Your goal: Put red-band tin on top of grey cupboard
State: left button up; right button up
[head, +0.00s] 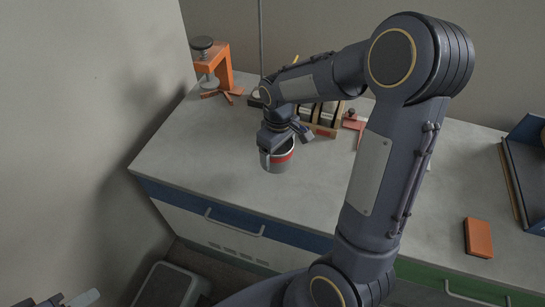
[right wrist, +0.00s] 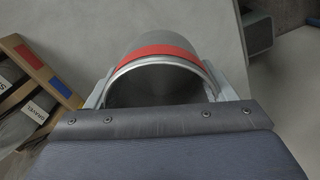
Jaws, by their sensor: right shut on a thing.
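The red-band tin (head: 277,164) is a grey metal can with a red band, over the left part of the bench. I cannot tell whether it touches the bench top. My right gripper (head: 283,146) is shut on it from above, with a finger on either side of the rim. The tin also fills the middle of the right wrist view (right wrist: 160,52). A low grey unit (head: 168,287), likely the grey cupboard, stands on the floor at the bench's front left; it also seems to show in the right wrist view (right wrist: 258,32). My left gripper (head: 68,299) is partly cut off at the bottom left.
An orange clamp-like stand (head: 217,70) is at the back left of the bench (head: 190,140). A wooden rack (head: 325,128) with labelled bins is behind the tin. An orange block (head: 478,238) and a dark blue tray (head: 510,185) are at right. The bench left of the tin is clear.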

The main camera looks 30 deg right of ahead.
aim_at(276, 152)
jog(key=w+f, duration=0.1)
jog(key=f, duration=0.1)
jog(key=w+f, duration=0.2)
jog(key=shift+w+f, duration=0.1)
jog(key=shift+w, duration=0.1)
jog(key=shift+f, duration=1.5)
jog(key=shift+f, duration=0.25)
jog(key=o, duration=1)
jog(key=shift+r, duration=0.1)
